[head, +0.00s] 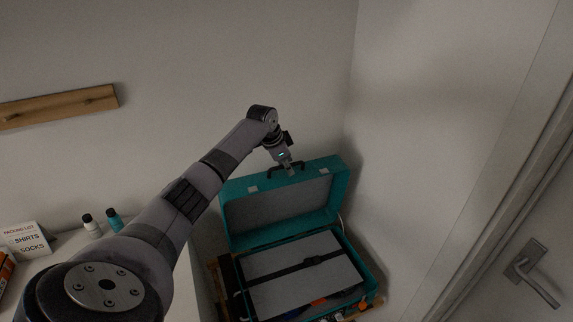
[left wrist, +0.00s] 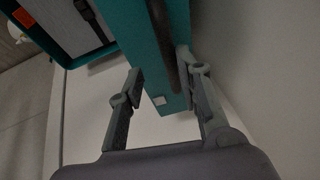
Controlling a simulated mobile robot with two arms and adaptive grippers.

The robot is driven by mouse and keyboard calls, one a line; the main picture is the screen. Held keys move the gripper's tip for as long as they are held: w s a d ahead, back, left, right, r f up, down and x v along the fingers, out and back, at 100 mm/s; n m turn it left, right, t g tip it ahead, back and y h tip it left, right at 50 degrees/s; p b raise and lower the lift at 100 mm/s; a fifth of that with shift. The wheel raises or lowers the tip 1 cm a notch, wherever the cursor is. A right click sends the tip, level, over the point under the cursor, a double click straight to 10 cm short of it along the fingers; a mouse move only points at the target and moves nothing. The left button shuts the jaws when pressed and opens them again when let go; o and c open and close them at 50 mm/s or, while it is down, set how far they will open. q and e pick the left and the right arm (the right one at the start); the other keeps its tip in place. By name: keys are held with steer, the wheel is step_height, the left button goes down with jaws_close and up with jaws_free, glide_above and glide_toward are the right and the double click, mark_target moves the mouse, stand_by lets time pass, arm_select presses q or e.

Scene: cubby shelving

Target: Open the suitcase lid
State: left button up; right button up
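The teal suitcase (head: 232,238) stands open at the lower middle of the head view. Its lid (head: 340,180) is raised steeply at the back, grey lining facing me. A dark handle (head: 272,172) sits on the lid's top edge, partly hidden by my left gripper (head: 289,167). In the left wrist view, the fingers of my left gripper (left wrist: 160,88) are apart, on either side of the lid's teal edge (left wrist: 176,98) and the dark handle (left wrist: 163,40). I cannot tell whether they touch it. My right gripper is not in view.
A grey panel with a black strap (head: 300,268) covers the suitcase's contents. White walls stand close behind and right. A door handle (head: 532,272) is at far right.

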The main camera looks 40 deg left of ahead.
arm_select(q)
steer(key=shift+s+r, duration=0.25)
steer(key=shift+r, duration=0.3)
steer(key=v, duration=1)
steer(key=shift+s+r, duration=0.2)
steer(key=shift+r, duration=0.15)
